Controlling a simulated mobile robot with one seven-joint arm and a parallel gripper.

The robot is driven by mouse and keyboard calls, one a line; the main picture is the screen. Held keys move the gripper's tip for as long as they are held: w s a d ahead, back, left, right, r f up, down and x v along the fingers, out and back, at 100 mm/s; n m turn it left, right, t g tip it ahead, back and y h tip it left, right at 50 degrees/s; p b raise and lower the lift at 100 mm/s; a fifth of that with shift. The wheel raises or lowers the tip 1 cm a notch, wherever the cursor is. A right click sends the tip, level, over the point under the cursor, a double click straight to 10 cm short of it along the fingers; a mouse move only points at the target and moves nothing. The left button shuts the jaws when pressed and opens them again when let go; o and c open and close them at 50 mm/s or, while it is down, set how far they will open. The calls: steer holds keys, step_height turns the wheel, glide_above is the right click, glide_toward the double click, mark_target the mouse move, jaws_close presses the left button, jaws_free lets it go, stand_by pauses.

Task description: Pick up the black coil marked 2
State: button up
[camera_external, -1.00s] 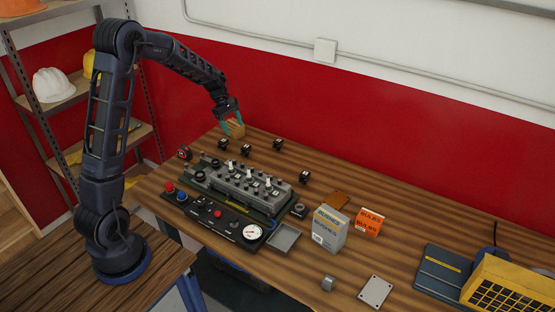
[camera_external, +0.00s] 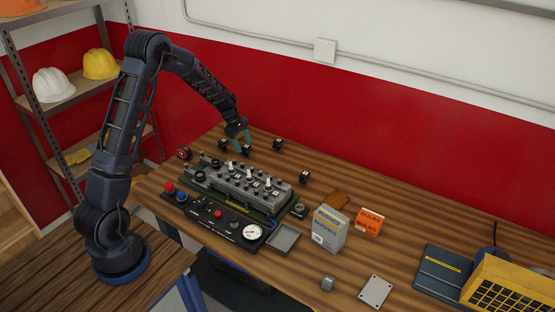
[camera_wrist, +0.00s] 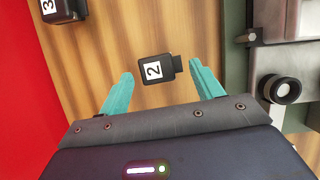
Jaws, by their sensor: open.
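The black coil marked 2 (camera_wrist: 153,69) lies on the wooden bench, its white label facing up in the wrist view. It also shows in the external view as a small black block (camera_external: 246,151) just below the fingertips. My gripper (camera_wrist: 161,82) is open and empty, with one teal finger on each side of the coil's line and the coil just ahead of the tips. In the external view my gripper (camera_external: 241,142) hangs over the bench behind the engine trainer (camera_external: 236,187). I cannot tell the exact height gap.
A black coil marked 3 (camera_wrist: 62,9) lies at the upper left of the wrist view. Other black coils (camera_external: 222,145) (camera_external: 304,177) stand nearby. The grey trainer housing (camera_wrist: 297,45) is close on the right, the red wall (camera_wrist: 25,90) on the left.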

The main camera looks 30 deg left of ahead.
mark_target(246, 147)
steer(key=x, duration=0.5)
steer(key=shift+w, duration=0.2)
steer(key=shift+c, duration=0.4)
steer(key=shift+r, duration=0.1)
steer(key=c, duration=0.8)
steer(key=shift+c, duration=0.2)
steer(key=shift+r, duration=0.1)
